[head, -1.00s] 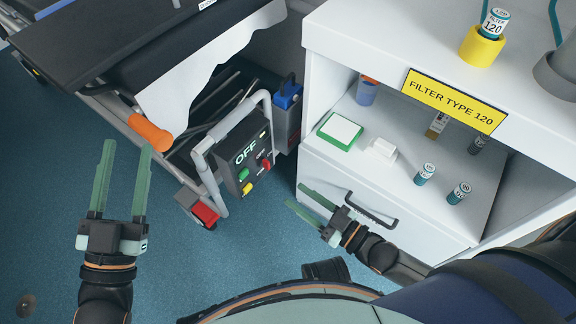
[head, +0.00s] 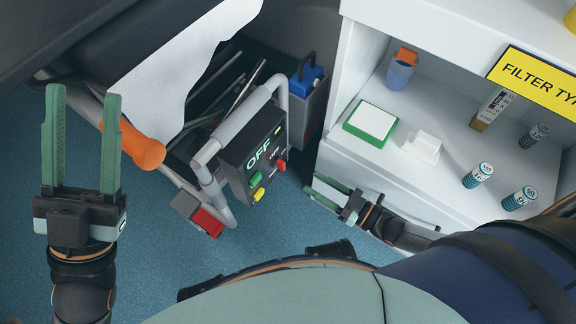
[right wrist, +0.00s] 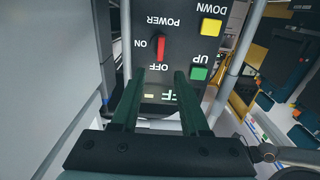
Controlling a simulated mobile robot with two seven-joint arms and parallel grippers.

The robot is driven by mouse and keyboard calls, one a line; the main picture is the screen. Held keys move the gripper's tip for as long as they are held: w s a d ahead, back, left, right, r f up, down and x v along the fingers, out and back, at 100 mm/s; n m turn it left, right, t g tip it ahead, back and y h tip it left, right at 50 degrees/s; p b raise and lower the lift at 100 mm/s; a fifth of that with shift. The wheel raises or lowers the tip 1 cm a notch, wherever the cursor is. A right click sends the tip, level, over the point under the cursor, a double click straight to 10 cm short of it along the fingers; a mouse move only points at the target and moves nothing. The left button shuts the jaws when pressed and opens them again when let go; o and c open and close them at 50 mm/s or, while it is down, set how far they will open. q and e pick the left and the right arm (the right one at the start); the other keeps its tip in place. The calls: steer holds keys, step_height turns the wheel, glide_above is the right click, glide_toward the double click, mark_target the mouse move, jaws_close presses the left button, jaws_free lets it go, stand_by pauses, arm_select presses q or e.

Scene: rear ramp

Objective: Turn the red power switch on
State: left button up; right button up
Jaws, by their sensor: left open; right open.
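The red power switch (head: 281,165) is on the front of a black control box (head: 239,152), whose display reads OFF. In the right wrist view the red switch (right wrist: 161,47) stands upright in the picture between the upside-down POWER and OFF labels, with ON to its left. My right gripper (head: 311,184) is open and empty, right of the box and apart from it. In the right wrist view its fingers (right wrist: 160,76) point at the panel, their tips just below the switch. My left gripper (head: 82,95) is open and empty at the far left, away from the box.
Green (head: 255,178) and yellow (head: 258,194) buttons sit beside the switch. A grey tube frame (head: 222,128) surrounds the box. A white cabinet (head: 345,165) stands close on the right. An orange handle (head: 142,150) lies near my left gripper. Blue floor is open in front.

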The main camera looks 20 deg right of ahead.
mark_target(285, 165)
steer(key=b+x, duration=0.2)
steer(key=x, duration=0.6)
steer(key=shift+w+a, duration=0.25)
steer(key=shift+w, duration=0.1)
jaws_close()
